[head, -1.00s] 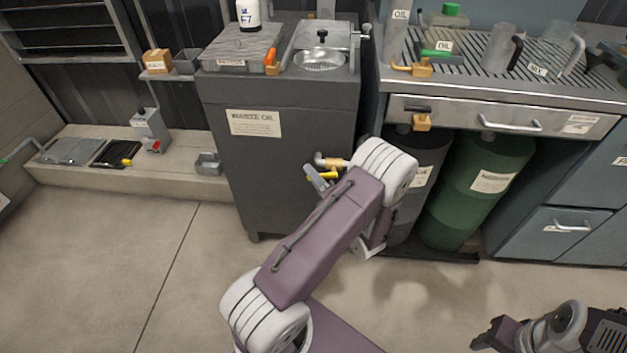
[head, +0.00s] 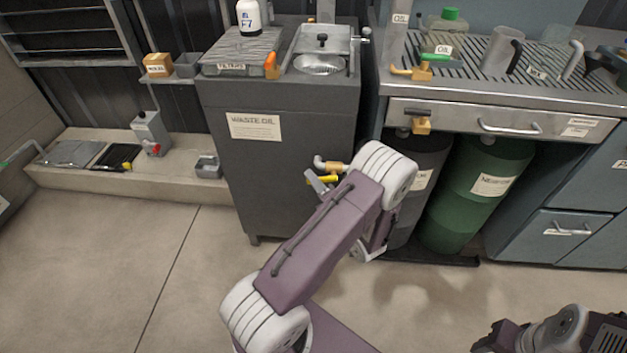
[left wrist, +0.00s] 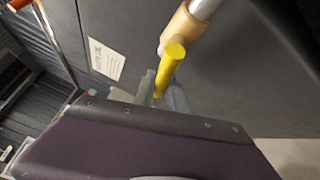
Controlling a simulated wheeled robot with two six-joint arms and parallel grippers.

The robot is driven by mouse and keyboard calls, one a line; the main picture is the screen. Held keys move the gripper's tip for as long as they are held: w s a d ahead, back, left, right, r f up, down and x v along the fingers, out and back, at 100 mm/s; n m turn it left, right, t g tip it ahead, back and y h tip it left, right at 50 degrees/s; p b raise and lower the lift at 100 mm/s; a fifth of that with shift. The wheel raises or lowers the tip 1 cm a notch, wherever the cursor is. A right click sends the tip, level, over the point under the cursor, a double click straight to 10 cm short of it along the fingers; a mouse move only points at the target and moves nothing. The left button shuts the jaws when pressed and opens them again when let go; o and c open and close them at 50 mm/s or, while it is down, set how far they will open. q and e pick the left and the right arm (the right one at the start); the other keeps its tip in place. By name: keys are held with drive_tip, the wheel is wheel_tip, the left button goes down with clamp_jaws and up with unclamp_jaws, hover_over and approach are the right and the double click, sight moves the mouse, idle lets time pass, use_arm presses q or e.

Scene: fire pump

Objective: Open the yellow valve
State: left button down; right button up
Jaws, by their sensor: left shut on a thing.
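The yellow valve handle (head: 322,180) is on a brass fitting with a pale pipe (head: 330,164) on the front of the dark waste oil cabinet (head: 225,160). My left gripper (head: 318,184) is at the handle, its fingers partly hidden by my own arm. In the left wrist view the yellow handle (left wrist: 170,68) rises between the grey fingers of my left gripper (left wrist: 164,92), which is shut on it. The brass fitting (left wrist: 181,28) is just above the handle. My right gripper (head: 490,338) is low at the right edge, away from the valve; its fingertips are unclear.
A dark drum (head: 425,165) and a green drum (head: 480,190) stand right of the cabinet under the steel counter (head: 460,90). A low ledge (head: 110,180) with trays runs along the left. The floor in front is clear.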

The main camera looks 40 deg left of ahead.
idle(0.8)
use_arm(q)
drive_tip(key=shift+r+m+y+p, duration=0.4)
drive_tip(key=shift+r+m+p, duration=0.1)
drive_tip(key=shift+p, duration=0.35)
drive_tip(key=shift+a+r+m+t+y+p, duration=0.1)
drive_tip(key=shift+r+m+t+y+p, duration=0.3)
drive_tip(key=shift+m, duration=0.5)
drive_tip(key=shift+f, duration=0.15)
drive_tip(key=c, duration=1.4)
unclamp_jaws()
drive_tip(key=shift+o, duration=0.2)
